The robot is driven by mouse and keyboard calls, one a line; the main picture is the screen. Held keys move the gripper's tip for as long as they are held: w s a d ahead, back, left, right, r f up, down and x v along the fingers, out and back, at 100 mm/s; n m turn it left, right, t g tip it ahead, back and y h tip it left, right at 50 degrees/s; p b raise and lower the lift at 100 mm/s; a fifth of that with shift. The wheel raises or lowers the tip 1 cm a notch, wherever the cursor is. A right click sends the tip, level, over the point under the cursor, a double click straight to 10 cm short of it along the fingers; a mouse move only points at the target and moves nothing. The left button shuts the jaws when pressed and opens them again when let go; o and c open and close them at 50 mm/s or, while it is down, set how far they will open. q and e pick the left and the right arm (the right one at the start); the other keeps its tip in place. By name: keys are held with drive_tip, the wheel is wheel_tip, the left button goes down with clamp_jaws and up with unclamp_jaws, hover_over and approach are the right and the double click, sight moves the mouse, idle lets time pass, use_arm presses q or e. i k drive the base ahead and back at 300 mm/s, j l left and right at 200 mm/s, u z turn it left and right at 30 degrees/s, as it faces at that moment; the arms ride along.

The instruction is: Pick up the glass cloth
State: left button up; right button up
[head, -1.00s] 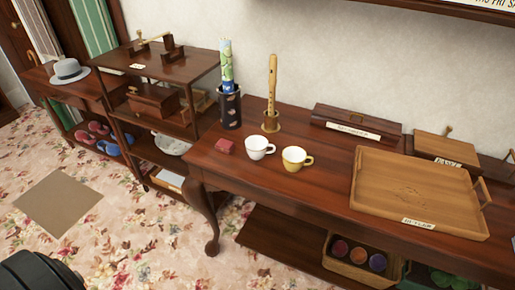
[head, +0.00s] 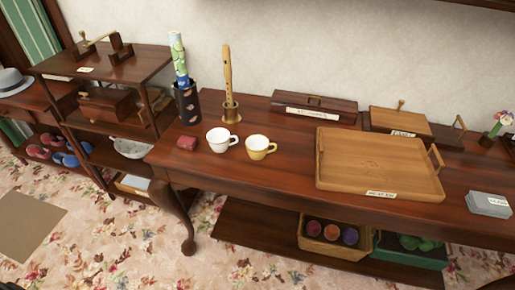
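A grey flat stack with a white label (head: 488,204) lies at the right end of the long wooden table. It looks like folded cloth, but the label is too small to read, so I cannot tell if it is the glass cloth. A rolled item with a green, white and blue pattern (head: 179,60) stands upright in a dark cylindrical holder (head: 187,104) at the table's left back; its material is unclear. Neither of my grippers is in view. Only dark edges, possibly parts of my arms, show at the bottom corners.
A recorder (head: 228,80) stands upright behind. Baskets (head: 330,238) sit on the lower shelf.

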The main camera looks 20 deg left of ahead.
sight(491, 205)
drive_tip(key=z, duration=1.3)
